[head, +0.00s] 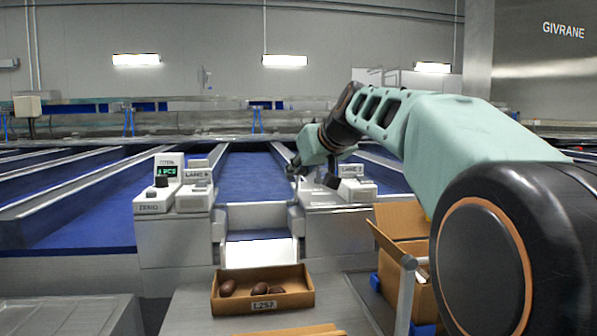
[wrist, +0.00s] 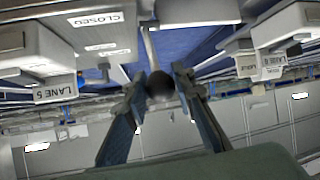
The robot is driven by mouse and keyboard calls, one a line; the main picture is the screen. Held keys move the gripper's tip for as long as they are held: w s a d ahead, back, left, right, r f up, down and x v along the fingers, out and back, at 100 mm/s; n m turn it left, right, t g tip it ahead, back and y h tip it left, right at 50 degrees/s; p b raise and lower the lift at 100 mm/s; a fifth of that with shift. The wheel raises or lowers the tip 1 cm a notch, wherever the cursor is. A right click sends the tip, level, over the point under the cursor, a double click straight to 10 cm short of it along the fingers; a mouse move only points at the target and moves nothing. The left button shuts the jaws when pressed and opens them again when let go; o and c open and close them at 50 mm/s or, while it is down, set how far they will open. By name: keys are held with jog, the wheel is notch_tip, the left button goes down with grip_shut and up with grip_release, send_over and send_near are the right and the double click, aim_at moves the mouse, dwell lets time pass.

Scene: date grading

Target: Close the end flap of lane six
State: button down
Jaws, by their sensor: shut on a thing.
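The blue lane (head: 250,180) runs away from me in the middle of the head view. A grey end piece (head: 257,215) stands across its near end, above a bright chute (head: 262,250). I cannot tell for sure which part is the flap or how it stands. My gripper (wrist: 163,78) has its two fingers closed around a dark round knob (wrist: 160,88) on a thin pale rod (wrist: 150,48). A tag reading CLOSED (wrist: 97,19) shows in the wrist view.
A cardboard tray (head: 262,300) with a few dates sits below the chute. A counter box (head: 158,190) and a lane sign box (head: 195,190) stand left of the lane. An open cardboard box (head: 395,232) stands at right. More blue lanes (head: 65,225) lie to the left.

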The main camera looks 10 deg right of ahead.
jog(key=shift+s+f, duration=0.15)
jog(key=shift+f, duration=0.1)
jog(key=c, duration=1.6)
grip_release()
jog(key=shift+a, duration=0.1)
jog(key=shift+r, duration=0.1)
jog(key=v, duration=0.7)
jog(key=shift+s+r, duration=0.15)
jog(key=shift+s, duration=0.1)
